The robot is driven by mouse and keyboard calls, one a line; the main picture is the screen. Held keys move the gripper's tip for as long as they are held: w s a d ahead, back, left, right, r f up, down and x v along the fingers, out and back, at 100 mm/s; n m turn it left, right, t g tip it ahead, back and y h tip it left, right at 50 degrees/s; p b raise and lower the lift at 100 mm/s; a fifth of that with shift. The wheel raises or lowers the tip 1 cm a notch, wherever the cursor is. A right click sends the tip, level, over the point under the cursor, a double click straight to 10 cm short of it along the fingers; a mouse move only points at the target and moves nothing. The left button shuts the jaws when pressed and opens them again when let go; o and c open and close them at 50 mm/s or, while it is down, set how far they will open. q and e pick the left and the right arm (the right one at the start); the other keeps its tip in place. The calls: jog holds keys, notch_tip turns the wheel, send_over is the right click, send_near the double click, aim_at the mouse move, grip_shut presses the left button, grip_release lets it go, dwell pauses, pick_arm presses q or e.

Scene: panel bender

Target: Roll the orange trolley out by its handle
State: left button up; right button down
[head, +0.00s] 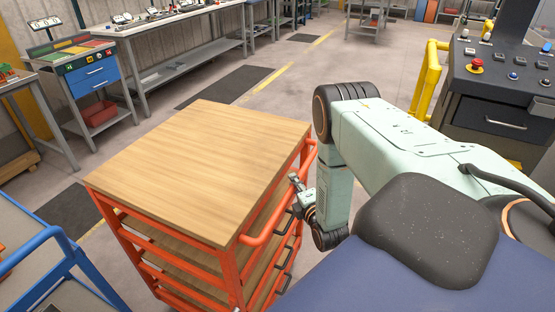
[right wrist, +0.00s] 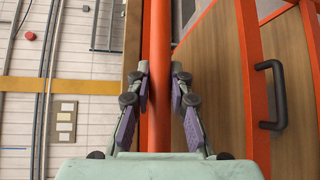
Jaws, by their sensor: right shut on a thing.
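The orange trolley (head: 200,160) stands at the centre left of the head view, with a bare wooden top, an orange frame and lower wooden levels. Its orange handle (head: 262,238) runs along the right side, below the top. My right gripper (head: 299,189) is at this handle. In the right wrist view the handle (right wrist: 156,40) runs upright between the two purple-padded fingers of the right gripper (right wrist: 160,88), which is shut on it. Black drawer pulls (right wrist: 270,95) show on the trolley's side. In the head view my arm hides part of the handle. My left gripper is not in view.
A blue cart (head: 55,240) stands close at the lower left. A control console (head: 505,80) with a yellow rail (head: 428,80) is at the right. Workbenches (head: 150,25) line the back left. The floor (head: 270,85) behind the trolley is clear, with dark mats and a yellow line.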

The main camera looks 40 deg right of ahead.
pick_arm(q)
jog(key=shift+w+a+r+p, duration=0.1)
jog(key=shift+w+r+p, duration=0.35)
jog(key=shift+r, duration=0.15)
pick_arm(e)
jog(key=shift+s+d+r, duration=0.1)
jog(key=shift+s+d, duration=0.25)
jog(key=shift+s, duration=0.2)
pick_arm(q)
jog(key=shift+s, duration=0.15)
pick_arm(e)
jog(key=shift+s+d, duration=0.1)
jog(key=shift+s, duration=0.1)
jog(key=c, duration=1.5)
grip_release()
jog(key=o, duration=0.3)
jog(key=v, duration=1.2)
